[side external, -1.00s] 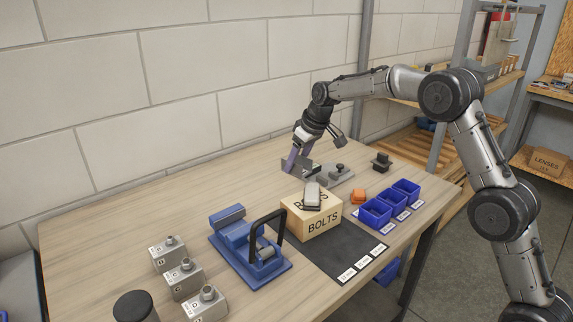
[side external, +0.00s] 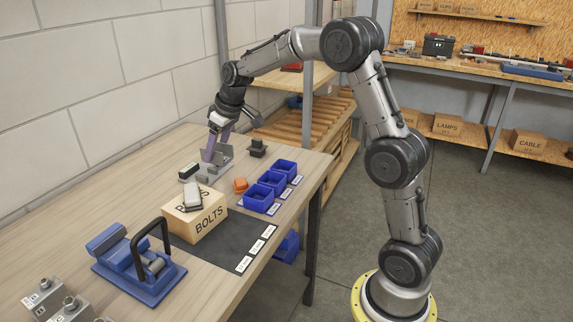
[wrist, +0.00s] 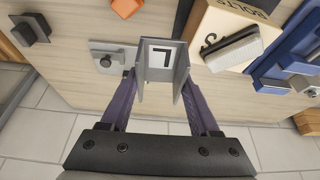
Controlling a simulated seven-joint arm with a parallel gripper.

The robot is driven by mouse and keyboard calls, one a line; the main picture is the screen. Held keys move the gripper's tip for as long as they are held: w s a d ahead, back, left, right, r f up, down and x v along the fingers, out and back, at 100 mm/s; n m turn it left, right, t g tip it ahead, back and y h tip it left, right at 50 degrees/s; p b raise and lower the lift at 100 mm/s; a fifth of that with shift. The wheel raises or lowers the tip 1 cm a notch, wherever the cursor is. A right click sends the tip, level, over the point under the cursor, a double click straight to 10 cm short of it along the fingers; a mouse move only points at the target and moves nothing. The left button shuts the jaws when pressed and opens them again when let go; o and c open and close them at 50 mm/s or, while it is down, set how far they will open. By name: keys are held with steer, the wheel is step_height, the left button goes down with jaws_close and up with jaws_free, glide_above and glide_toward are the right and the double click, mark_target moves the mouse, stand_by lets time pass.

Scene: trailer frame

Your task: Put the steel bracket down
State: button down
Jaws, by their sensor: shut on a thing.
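The steel bracket (wrist: 162,62) is a grey angled plate with a dark L-shaped mark on a pale face. My gripper (wrist: 158,92) is shut on it, one purple finger on each side, in the wrist view. In the side view the bracket (side external: 223,155) is held upright at my gripper (side external: 209,157), low over the back of the wooden table. A grey plate with a knob (wrist: 107,58) lies beside and partly behind the bracket. The bracket's lower edge is unclear, so I cannot tell whether it touches that plate or the table.
A BOLTS box (side external: 196,221) with a grey block on top stands in front. An orange piece (side external: 240,184) and blue bins (side external: 271,183) lie to the right, with a dark block (side external: 258,148) behind. A blue clamp device (side external: 135,266) is at front left. Bare wood lies left of the box.

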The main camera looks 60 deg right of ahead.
steer(key=s+d+m+h, duration=0.2)
steer(key=s+d+m, duration=0.3)
steer(key=s+d, duration=1.35)
steer(key=w+d+f, duration=0.2)
steer(key=f, duration=0.1)
steer(key=w+d+f, duration=0.2)
steer(key=w+d, duration=0.1)
steer(key=w+d+f, duration=0.2)
steer(key=f, duration=0.1)
steer(key=shift+w+d+f, duration=0.25)
steer(key=shift+w+f, duration=0.05)
steer(key=shift+w, duration=0.1)
steer(key=shift+w+d+f, duration=0.3)
steer(key=shift+w+f, duration=0.1)
steer(key=shift+f, duration=0.2)
steer(key=shift+d+f, duration=0.1)
steer(key=shift+f, duration=1.5)
steer(key=shift+f, duration=0.1)
steer(key=shift+c, duration=2)
jaws_free()
steer(key=shift+f, duration=0.15)
